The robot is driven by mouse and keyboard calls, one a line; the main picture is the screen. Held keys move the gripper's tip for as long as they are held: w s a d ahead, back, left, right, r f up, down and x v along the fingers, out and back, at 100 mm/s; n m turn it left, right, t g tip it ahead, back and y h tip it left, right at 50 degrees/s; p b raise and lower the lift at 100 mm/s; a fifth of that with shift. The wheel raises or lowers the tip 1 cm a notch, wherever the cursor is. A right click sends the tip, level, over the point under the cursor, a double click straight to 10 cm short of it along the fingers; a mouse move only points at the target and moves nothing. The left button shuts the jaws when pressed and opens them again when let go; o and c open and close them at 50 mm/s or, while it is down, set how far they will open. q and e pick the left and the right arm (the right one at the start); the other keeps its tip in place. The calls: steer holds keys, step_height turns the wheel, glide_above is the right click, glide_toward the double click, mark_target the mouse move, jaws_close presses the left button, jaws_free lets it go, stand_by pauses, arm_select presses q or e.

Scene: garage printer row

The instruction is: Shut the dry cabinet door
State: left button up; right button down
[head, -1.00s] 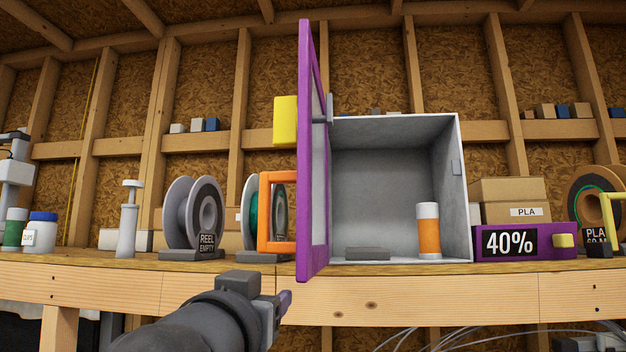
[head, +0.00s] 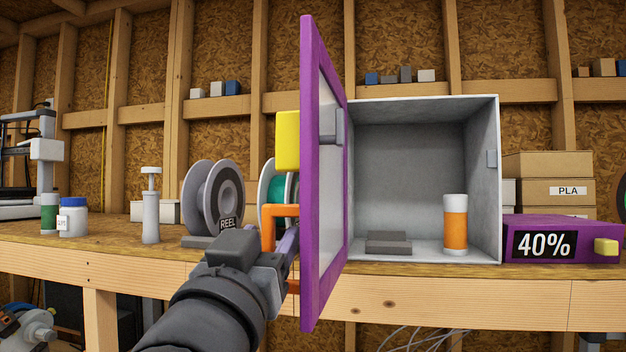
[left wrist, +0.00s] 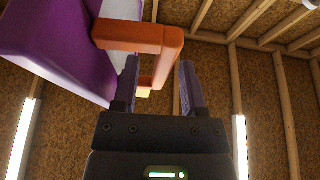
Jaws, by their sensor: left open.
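The dry cabinet (head: 410,105) is a grey box on the bench. Its purple-framed door (head: 318,270) stands open, swung out toward me from the cabinet's left side. An orange handle (head: 282,210) is on the door's outer face, below a yellow block (head: 288,140). My left gripper (head: 290,242) is at the handle, its fingers partly hidden against it. In the left wrist view, the gripper (left wrist: 160,82) is open, and the outer part of the orange handle (left wrist: 140,36) shows between its fingers. I cannot tell whether they touch. My right gripper is not in view.
An orange-and-white canister (head: 456,225) and a dark block (head: 388,247) stand inside the cabinet. A purple 40% box (head: 580,225) is right of it. An empty reel (head: 210,195) and a white pump bottle (head: 151,210) stand left of the door.

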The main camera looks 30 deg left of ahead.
arm_select(q)
steer(key=shift+x, duration=1.35)
steer(key=shift+f, duration=0.1)
jaws_close()
stand_by(0.3)
